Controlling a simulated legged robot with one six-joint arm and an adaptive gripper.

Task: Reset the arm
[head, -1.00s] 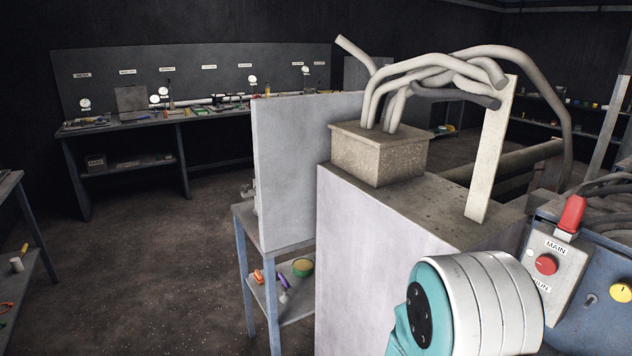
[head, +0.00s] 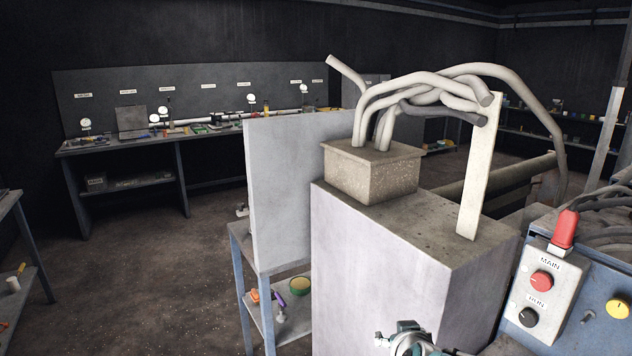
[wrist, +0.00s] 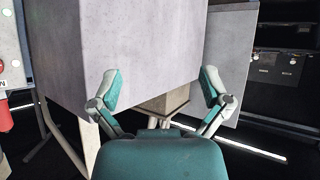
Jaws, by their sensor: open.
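My gripper (wrist: 162,90) is open and empty in the wrist view, its two teal-padded fingers spread wide. A pale grey cabinet (wrist: 150,45) fills the view behind the fingers; no contact with it is clear. In the head view, a teal and metal part of my arm (head: 410,342) shows at the bottom edge, in front of the pale cabinet (head: 385,265) and left of the control box. The rest of my arm is out of the frame.
The control box (head: 592,285) at the right carries a red MAIN knob (head: 542,281), a black RUN knob (head: 528,317) and a red lever (head: 565,229). Thick grey pipes (head: 420,95) rise from a block on the cabinet. Open floor (head: 130,285) lies at the left.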

